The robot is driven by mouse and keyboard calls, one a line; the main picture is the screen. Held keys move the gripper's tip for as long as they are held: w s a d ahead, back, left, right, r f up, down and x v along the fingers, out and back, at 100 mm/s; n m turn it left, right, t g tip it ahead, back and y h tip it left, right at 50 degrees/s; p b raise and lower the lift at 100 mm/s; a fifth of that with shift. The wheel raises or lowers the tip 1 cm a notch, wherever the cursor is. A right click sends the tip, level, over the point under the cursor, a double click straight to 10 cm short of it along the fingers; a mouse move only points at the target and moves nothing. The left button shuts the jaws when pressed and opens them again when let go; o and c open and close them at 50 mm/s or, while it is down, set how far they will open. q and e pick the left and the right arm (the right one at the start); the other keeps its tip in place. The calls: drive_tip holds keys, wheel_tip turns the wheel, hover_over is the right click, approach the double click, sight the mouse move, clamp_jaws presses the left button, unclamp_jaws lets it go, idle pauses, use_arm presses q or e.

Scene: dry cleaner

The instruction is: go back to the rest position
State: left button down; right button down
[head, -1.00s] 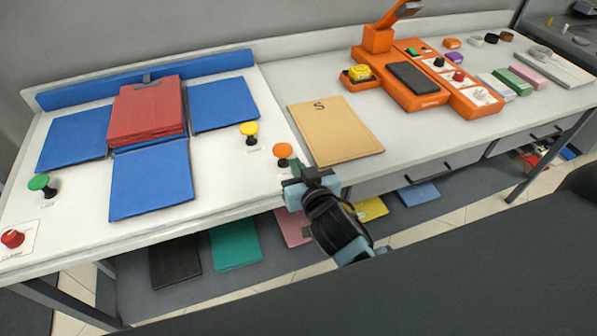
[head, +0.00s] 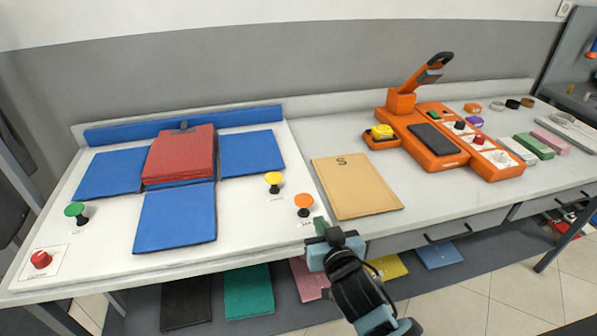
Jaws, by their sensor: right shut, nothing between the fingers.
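My right gripper (head: 322,228) is in the head view at the front edge of the table, just below the orange knob (head: 304,203). Its fingers are shut with nothing between them, and its arm comes up from the bottom right. My left gripper is not in view. A folded red garment (head: 180,157) lies on the blue folding board, over the back middle panel. The front blue panel (head: 175,218) and the left and right panels lie flat and bare.
A tan envelope marked S (head: 356,186) lies right of the board. An orange press machine (head: 432,150) stands further right, with several small coloured blocks beyond it. Yellow (head: 273,180), green (head: 75,211) and red (head: 40,260) knobs stand on the table. Coloured sheets lie on the shelf below.

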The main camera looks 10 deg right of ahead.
drive_tip(key=s+d+f+n+g, duration=0.1)
drive_tip(key=s+d+f+g, duration=0.2)
drive_tip(key=s+f, duration=0.9)
drive_tip(key=s+d+f+n+g+y, duration=0.1)
drive_tip(key=s+d+f+g, duration=0.2)
drive_tip(key=s+f, duration=0.9)
drive_tip(key=s, duration=0.3)
drive_tip(key=shift+s, duration=0.15)
